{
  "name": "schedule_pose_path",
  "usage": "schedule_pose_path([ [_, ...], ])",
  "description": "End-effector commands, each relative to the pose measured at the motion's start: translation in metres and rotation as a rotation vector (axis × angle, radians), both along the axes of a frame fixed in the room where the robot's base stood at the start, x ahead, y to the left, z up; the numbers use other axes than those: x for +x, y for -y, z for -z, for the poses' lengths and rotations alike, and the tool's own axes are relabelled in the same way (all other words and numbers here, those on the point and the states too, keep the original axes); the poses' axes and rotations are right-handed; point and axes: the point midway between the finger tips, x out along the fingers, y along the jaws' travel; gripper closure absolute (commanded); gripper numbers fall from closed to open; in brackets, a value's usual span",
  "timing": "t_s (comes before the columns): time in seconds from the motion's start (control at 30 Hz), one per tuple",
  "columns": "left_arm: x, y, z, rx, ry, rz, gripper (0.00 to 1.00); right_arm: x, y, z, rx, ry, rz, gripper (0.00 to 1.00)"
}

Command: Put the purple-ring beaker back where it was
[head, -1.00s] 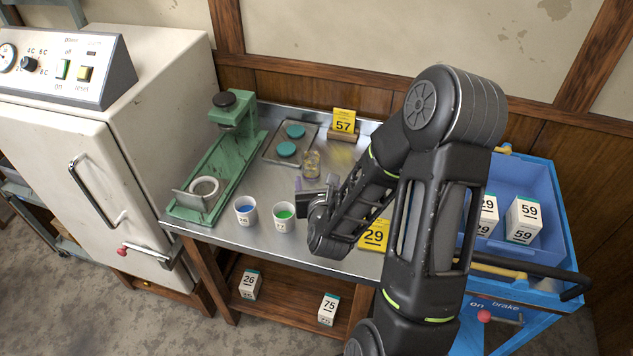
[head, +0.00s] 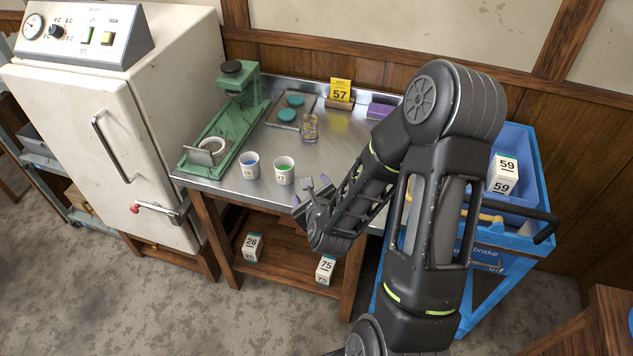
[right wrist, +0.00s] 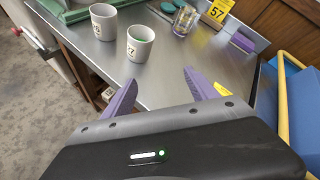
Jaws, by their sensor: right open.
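A clear glass beaker (head: 310,127) stands upright on the metal table, near the front right corner of a flat pad with two teal discs. It shows in the right wrist view (right wrist: 185,20) at the top, with a purplish tint low on it; I cannot make out a clear ring. My right gripper (head: 312,192) is open and empty at the table's front edge, apart from the beaker. Its purple fingers (right wrist: 158,88) show spread in the right wrist view. My left gripper is not in view.
A blue-filled cup (head: 249,165) and a green-filled cup (head: 284,170) stand between the front edge and the beaker. A green stand (head: 225,125) is at left. A yellow 57 sign (head: 340,91) and a purple block (head: 381,110) are at the back. A blue cart (head: 540,185) stands right.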

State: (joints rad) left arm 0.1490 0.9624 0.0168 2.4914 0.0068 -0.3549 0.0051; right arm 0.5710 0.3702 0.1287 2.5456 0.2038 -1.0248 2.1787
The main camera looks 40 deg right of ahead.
Motion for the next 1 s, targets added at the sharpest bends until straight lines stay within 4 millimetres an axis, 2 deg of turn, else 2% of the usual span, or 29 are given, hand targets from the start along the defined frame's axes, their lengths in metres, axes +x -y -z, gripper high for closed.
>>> schedule_pose_path([
  [0.27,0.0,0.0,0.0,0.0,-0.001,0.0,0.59,-0.006,-0.041,0.041,-0.293,-0.292,-0.391,0.33],
  [0.37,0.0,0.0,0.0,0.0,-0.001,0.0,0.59,-0.014,-0.071,0.066,-0.453,-0.425,-0.649,0.33],
  [0.47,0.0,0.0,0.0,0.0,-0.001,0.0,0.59,-0.031,-0.115,0.1,-0.651,-0.549,-1.02,0.33],
  [0.57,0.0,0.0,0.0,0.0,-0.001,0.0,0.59,-0.06,-0.168,0.135,-0.849,-0.606,-1.444,0.33],
  [0.67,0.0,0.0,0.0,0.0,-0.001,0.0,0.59,-0.101,-0.221,0.166,-1.017,-0.571,-1.863,0.33],
  [0.7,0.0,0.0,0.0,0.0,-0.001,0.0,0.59,-0.121,-0.242,0.177,-1.068,-0.536,-2.02,0.33],
  [0.8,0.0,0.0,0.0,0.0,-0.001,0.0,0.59,-0.17,-0.284,0.198,-1.153,-0.422,-2.343,0.33],
  [0.9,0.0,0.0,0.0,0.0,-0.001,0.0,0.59,-0.196,-0.303,0.207,-1.171,-0.361,-2.479,0.33],
  [1.0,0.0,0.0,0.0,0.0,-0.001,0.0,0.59,-0.205,-0.309,0.21,-1.172,-0.344,-2.521,0.33],
])
